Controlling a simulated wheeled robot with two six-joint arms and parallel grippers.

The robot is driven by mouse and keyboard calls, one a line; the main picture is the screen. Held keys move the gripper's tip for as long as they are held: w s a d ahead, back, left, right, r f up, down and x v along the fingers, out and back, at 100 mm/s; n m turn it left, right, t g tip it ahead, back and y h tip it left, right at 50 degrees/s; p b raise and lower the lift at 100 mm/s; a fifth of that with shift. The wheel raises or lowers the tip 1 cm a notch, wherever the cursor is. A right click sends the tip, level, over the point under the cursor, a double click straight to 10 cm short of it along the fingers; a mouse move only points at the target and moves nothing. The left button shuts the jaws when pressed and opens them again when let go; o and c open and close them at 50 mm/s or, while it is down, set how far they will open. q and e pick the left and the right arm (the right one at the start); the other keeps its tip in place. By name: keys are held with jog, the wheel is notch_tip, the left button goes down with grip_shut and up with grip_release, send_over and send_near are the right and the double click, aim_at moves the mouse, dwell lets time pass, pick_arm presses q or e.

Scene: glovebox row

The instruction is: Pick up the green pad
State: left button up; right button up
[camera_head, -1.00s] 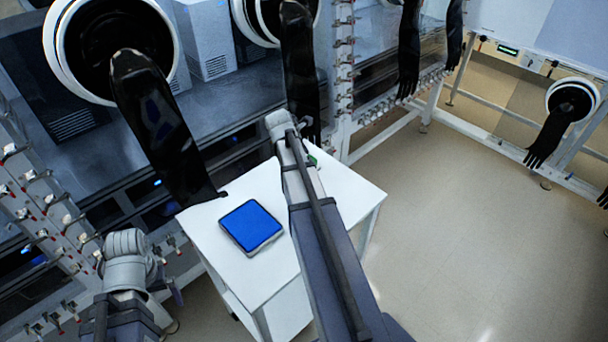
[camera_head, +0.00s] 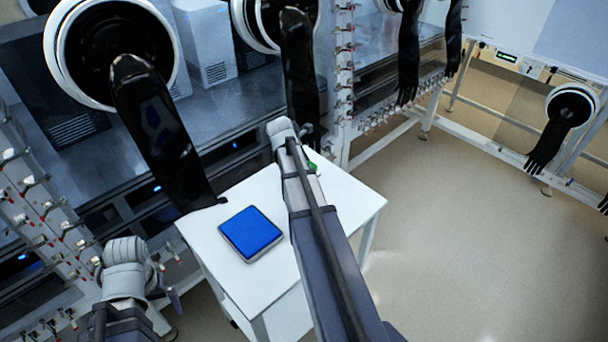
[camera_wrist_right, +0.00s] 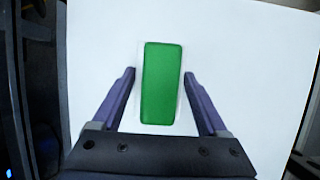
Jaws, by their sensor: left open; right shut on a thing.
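The green pad (camera_wrist_right: 161,84) is a flat rounded rectangle on the white table top, seen from above in the right wrist view. Only a small green bit of it (camera_head: 313,168) shows in the head view, beside my right forearm. My right gripper (camera_wrist_right: 159,72) is shut on the green pad, with one purple finger along each long side. The right fingers are hidden behind my arm in the head view. My left gripper (camera_head: 173,299) is open and apart from the table, low at the left; only part of it shows.
A blue pad in a dark-rimmed tray (camera_head: 250,233) lies on the white table (camera_head: 270,292), left of my right arm. A black glove (camera_head: 160,135) hangs down to the table's left edge. Glovebox fronts with valves line the back. Open floor (camera_head: 470,235) is at the right.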

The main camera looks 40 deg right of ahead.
jog(key=shift+r, duration=0.15)
notch_tip(320, 180, up, 10)
jog(key=p, duration=1)
